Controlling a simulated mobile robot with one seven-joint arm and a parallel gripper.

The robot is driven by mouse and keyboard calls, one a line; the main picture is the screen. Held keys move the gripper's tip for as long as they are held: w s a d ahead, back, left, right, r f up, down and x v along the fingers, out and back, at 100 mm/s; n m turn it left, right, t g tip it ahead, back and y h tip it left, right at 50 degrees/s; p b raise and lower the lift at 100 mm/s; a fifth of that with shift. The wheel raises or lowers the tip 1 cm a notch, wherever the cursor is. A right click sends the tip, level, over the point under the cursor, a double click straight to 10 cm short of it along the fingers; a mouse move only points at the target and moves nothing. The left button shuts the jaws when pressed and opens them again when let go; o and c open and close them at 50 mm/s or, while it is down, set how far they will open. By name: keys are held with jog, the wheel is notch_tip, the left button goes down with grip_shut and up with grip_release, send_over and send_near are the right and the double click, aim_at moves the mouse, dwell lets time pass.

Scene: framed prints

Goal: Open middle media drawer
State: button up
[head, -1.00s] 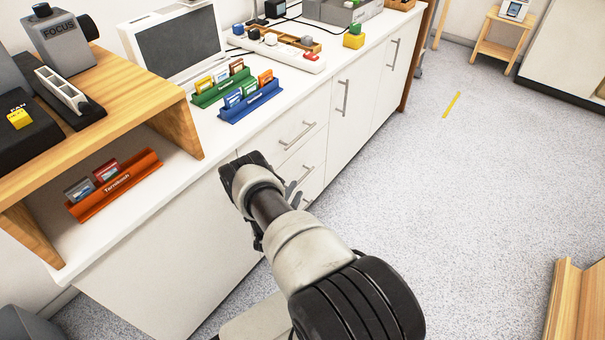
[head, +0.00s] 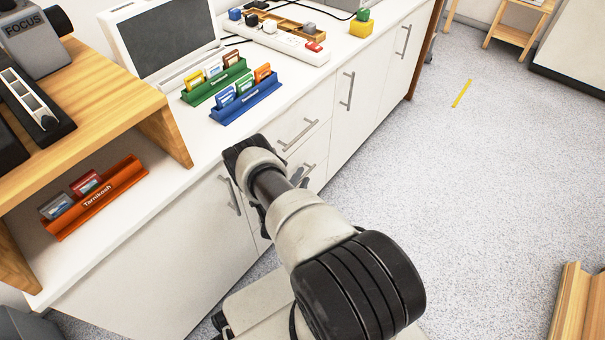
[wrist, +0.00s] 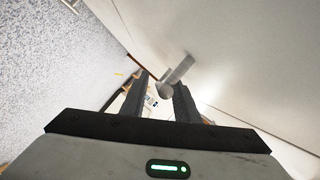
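The white cabinet has a drawer stack partly behind my arm. The top drawer front (head: 311,122) with its bar handle (head: 298,134) is in clear view and looks shut. The drawer below it (head: 318,173) has a bar handle (head: 309,170) partly hidden by my arm; lower fronts are hidden. In the wrist view my gripper (wrist: 162,84) is open, with a grey bar handle (wrist: 179,70) showing between and just beyond its fingertips. I cannot tell whether they touch, or which drawer this handle belongs to. In the head view the fingers are mostly hidden behind the arm.
Cabinet doors with upright handles flank the drawers, at left (head: 230,196) and right (head: 347,91). The speckled floor (head: 430,170) at right is mostly clear.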

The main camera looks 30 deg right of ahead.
jog(key=shift+d, duration=0.1)
grip_shut()
dwell(0.4)
